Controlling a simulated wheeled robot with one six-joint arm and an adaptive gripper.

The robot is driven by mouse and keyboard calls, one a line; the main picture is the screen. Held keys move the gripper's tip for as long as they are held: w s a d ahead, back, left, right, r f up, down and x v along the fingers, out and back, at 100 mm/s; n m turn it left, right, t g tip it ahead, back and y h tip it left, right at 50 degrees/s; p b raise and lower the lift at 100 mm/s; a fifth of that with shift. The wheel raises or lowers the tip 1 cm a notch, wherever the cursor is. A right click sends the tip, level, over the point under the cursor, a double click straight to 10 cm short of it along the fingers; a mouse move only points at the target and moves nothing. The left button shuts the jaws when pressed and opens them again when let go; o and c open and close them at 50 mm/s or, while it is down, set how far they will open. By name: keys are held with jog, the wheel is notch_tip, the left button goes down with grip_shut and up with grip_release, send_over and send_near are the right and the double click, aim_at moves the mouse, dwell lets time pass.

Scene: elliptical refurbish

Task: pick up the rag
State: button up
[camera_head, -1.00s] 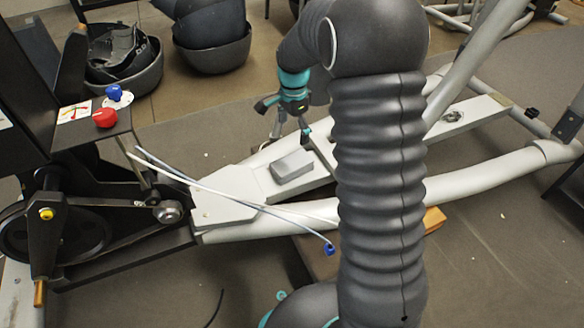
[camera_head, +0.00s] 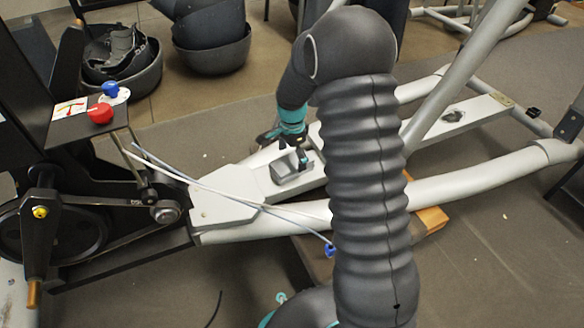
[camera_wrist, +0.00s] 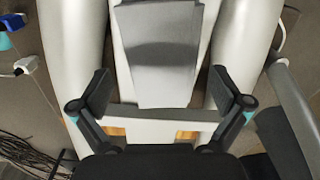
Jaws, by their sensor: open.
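A small dark crumpled thing that looks like the rag (camera_head: 453,116) lies on the pale beam of the frame, right of my arm in the head view. I cannot make it out in the wrist view. My gripper (camera_head: 288,160) is low over the left part of the beam, by a grey block (camera_head: 290,181), and partly covers it.
The pale machine frame (camera_head: 480,169) has thick tubes on both sides of the beam. Pale cables (camera_head: 220,192) cross its left end. A black crank mechanism (camera_head: 70,230) stands at the left. A wooden block (camera_head: 432,219) sits under the frame. Dark bins stand behind.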

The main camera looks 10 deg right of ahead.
notch_tip(320, 180, down, 3)
jog(key=shift+r, duration=0.2)
jog(key=shift+c, duration=0.3)
jog(key=c, duration=1.2)
jog(key=shift+o, duration=0.2)
jog(key=shift+r, duration=0.1)
jog(key=shift+r, duration=0.5)
notch_tip(320, 180, up, 4)
jog(key=shift+d+f+p, duration=0.15)
jog(key=shift+f+p, duration=0.1)
jog(key=shift+p, duration=0.15)
jog(key=w+d+r, duration=0.2)
jog(key=d+r, duration=0.1)
jog(key=d, duration=0.2)
jog(key=w+d+r+p, duration=0.1)
jog(key=w+d+r, duration=0.1)
jog(key=d, duration=0.3)
jog(key=shift+w+d+r, duration=0.2)
jog(key=shift+w+r, duration=0.15)
jog(key=shift+r, duration=0.35)
